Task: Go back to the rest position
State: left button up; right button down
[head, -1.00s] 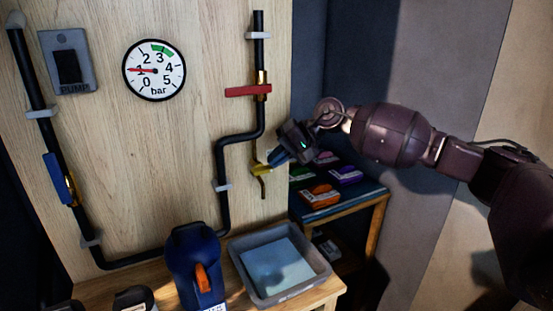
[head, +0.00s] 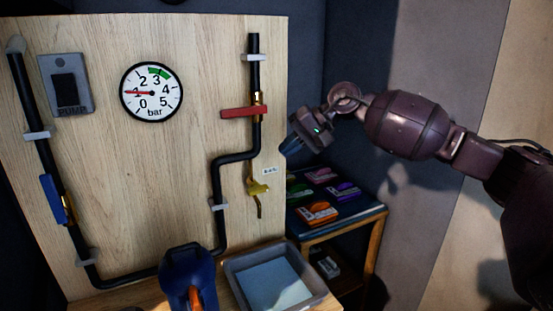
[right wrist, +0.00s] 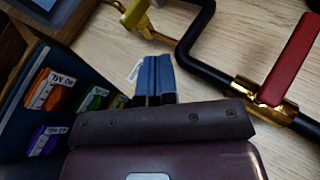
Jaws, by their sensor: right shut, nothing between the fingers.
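My right gripper (head: 290,147) is in front of the right edge of the wooden panel in the head view, with its dark blue fingers pointing down and to the left. Its fingers (right wrist: 154,77) also show in the right wrist view, shut together and empty. The gripper is apart from the brass tap (head: 257,188), which is below and left of it in the head view. The red-handled valve (head: 244,112) is up and left of it. My left gripper is not in view.
The panel carries a gauge (head: 151,92), a pump switch (head: 66,84), a blue-handled valve (head: 54,199) and black pipe. Below are a grey basin (head: 231,266) and a blue container (head: 187,277). A small shelf (head: 370,215) at right holds several coloured packets.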

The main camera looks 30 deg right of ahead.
jog(key=v, duration=0.5)
jog(key=shift+s+d, duration=0.15)
jog(key=shift+d, duration=0.2)
jog(key=shift+r, duration=0.1)
